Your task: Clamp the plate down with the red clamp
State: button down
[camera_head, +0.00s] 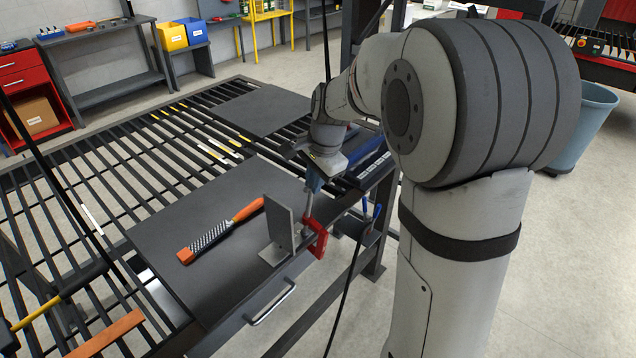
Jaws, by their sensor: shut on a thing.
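A red clamp (317,238) is at the right edge of the worktable, just right of an upright grey angle bracket (280,226). My gripper (312,186) is above it, pointing down, shut on the upper part of the clamp; the fingertips are small and partly hidden. The large dark flat plate (185,222) lies on the slatted table, with the bracket standing near its right edge. I cannot tell whether the clamp's jaws touch the plate or the bracket.
A file with an orange handle (248,209) lies on the plate. A second dark sheet (258,108) lies farther back on the slats (110,165). A metal handle (270,305) is at the front edge. Blue-handled tools (372,212) sit in a side holder near the clamp.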

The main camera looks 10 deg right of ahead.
jog(key=m+p, duration=0.2)
jog(key=m, duration=0.2)
jog(key=shift+s+m, duration=0.1)
jog(key=shift+m, duration=0.2)
jog(key=shift+f+m+p, duration=0.1)
jog(key=shift+m+p, duration=0.55)
jog(key=shift+m, duration=1.15)
jog(key=m+p, duration=0.6)
jog(key=m, duration=0.6)
jog(key=shift+s, duration=0.1)
jog(key=c, duration=1.4)
grip_release()
